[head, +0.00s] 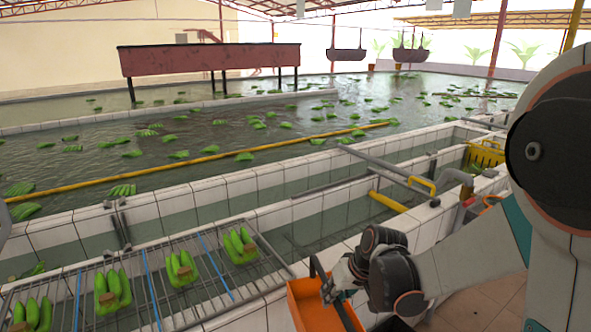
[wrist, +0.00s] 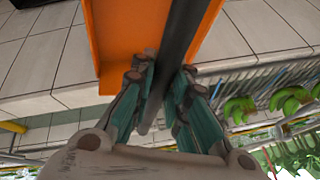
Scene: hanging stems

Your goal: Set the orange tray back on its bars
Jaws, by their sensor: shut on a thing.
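The orange tray (head: 301,303) is at the bottom centre of the head view, partly cut off by the lower frame edge. A dark bar-like handle runs along it. My gripper (head: 336,288) is shut on this handle, at the tray's right side. In the wrist view, the orange tray (wrist: 112,50) fills the upper middle, and the dark handle passes between the two fingers of my gripper (wrist: 163,82). A rack of grey bars (head: 190,285) lies to the left of the tray in the head view. The tray's underside contact is hidden from the head view.
Several green banana clusters (head: 181,268) rest on the rack, beside blue dividers. Tiled basin walls (head: 265,187) and water lie behind. A grey pipe with a yellow end (head: 390,168) juts over the basin. A yellow crate (head: 486,153) stands at right.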

